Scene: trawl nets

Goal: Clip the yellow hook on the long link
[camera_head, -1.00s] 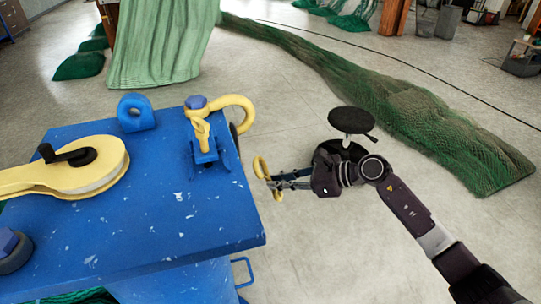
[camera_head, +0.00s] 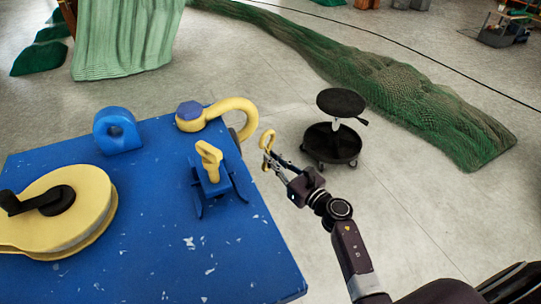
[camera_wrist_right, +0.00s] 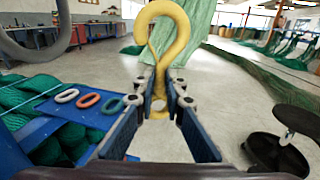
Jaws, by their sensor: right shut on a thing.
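My right gripper (camera_head: 276,164) is shut on the yellow hook (camera_head: 267,140), off the right edge of the blue table (camera_head: 150,215). In the right wrist view the hook (camera_wrist_right: 178,25) stands upright between the fingers (camera_wrist_right: 158,105), its curved end up. On the table, a yellow link-like piece (camera_head: 209,153) stands in a blue holder (camera_head: 215,183), left of the hook and apart from it. White, orange and green oval links (camera_wrist_right: 88,99) lie on a blue surface in the right wrist view. I cannot tell which piece is the long link. My left gripper is not in view.
A yellow shackle (camera_head: 235,107) with a blue bolt, a blue eye block (camera_head: 117,131) and a yellow pulley (camera_head: 85,205) are on the table. A black stool (camera_head: 340,103) stands beyond my right gripper. Green netting (camera_head: 400,90) lies across the floor.

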